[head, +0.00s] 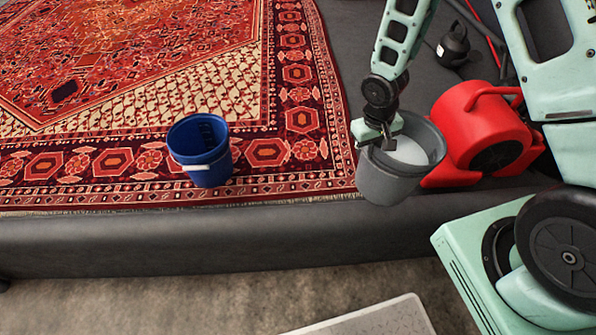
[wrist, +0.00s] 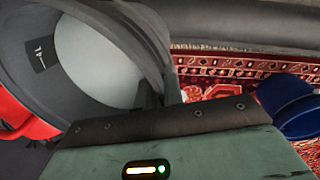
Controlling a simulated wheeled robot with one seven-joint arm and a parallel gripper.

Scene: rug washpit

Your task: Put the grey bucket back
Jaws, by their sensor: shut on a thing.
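The grey bucket (head: 390,182) is upright, with a whitish liquid or pale inside showing through its open top. It is at the right of the rug's near corner in the head view. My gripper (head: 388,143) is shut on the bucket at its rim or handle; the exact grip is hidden. In the wrist view the grey bucket (wrist: 38,50) fills the upper left, with a "1 L"-like dark mark on its inside wall. Whether its base touches the surface or hangs in front of the dark edge, I cannot tell.
A blue bucket (head: 205,165) stands on the patterned red rug (head: 140,100), left of the grey bucket. A red blower (head: 480,130) is close on the right. A black kettle-like object (head: 454,45) lies behind. A dark raised edge (head: 180,242) runs along the front. A pale board (head: 380,318) is at the bottom.

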